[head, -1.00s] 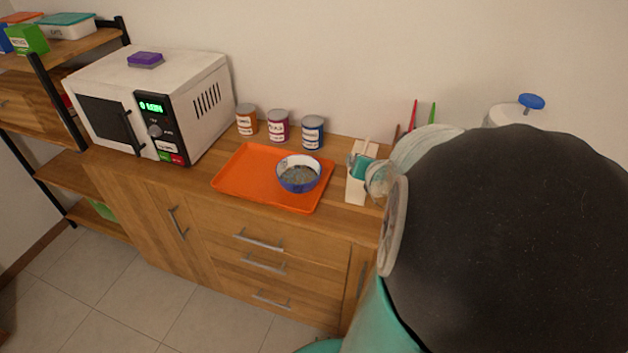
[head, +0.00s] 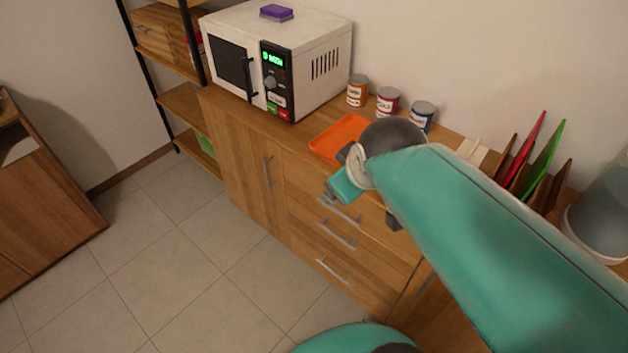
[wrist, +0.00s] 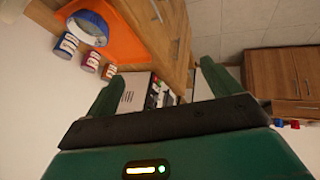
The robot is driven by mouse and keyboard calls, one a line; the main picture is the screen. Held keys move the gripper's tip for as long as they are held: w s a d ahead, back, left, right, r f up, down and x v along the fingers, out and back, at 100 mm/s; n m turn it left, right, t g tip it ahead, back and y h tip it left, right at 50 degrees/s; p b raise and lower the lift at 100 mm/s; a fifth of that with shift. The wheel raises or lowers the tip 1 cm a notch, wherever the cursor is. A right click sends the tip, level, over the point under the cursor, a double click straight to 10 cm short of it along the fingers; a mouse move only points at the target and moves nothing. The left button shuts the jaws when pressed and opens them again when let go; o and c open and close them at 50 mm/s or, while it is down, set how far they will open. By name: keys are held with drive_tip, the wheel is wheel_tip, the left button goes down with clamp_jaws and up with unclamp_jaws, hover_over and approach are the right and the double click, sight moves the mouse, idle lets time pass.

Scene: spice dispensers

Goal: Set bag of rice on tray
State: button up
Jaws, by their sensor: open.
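I cannot make out a bag of rice in any current view. The orange tray (head: 331,140) lies on the wooden counter in front of the spice cans, partly hidden by my arm in the head view. In the wrist view the tray (wrist: 122,42) is at the upper left, with a blue and white bowl (wrist: 90,24) on it. My gripper (wrist: 160,88) is open, with its two green fingers spread apart and nothing visible between them. In the head view, my arm's end is in front of the counter, near the tray.
A white microwave (head: 318,52) with a purple sponge (head: 276,12) on top stands left of the tray. Three spice cans (head: 387,102) stand behind the tray. A rack with red and green boards (head: 528,145) is at the right. The tiled floor (head: 165,245) at left is clear.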

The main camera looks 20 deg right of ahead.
drive_tip(key=s+a+r+m+g+y, duration=0.1)
drive_tip(key=s+a+m, duration=0.3)
drive_tip(key=a, duration=0.3)
drive_tip(key=w+d+r+m+g+h, duration=0.2)
drive_tip(key=w+d+r+m, duration=0.15)
drive_tip(key=w+d, duration=0.45)
drive_tip(key=m+g+y, duration=0.2)
drive_tip(key=m+g, duration=0.2)
drive_tip(key=m, duration=0.5)
hover_over(474, 146)
wheel_tip(474, 146, down, 6)
drive_tip(key=shift+w+a+r, duration=0.1)
drive_tip(key=shift+a, duration=0.05)
drive_tip(key=shift+d+f, duration=0.2)
wheel_tip(474, 146, down, 8)
drive_tip(key=shift+r, duration=0.1)
drive_tip(key=f, duration=0.5)
drive_tip(key=shift+s+a+f, duration=0.3)
drive_tip(key=shift+f, duration=0.05)
drive_tip(key=shift+r, duration=0.1)
drive_tip(key=c, duration=1.8)
drive_tip(key=shift+o, duration=0.2)
drive_tip(key=shift+r, duration=0.1)
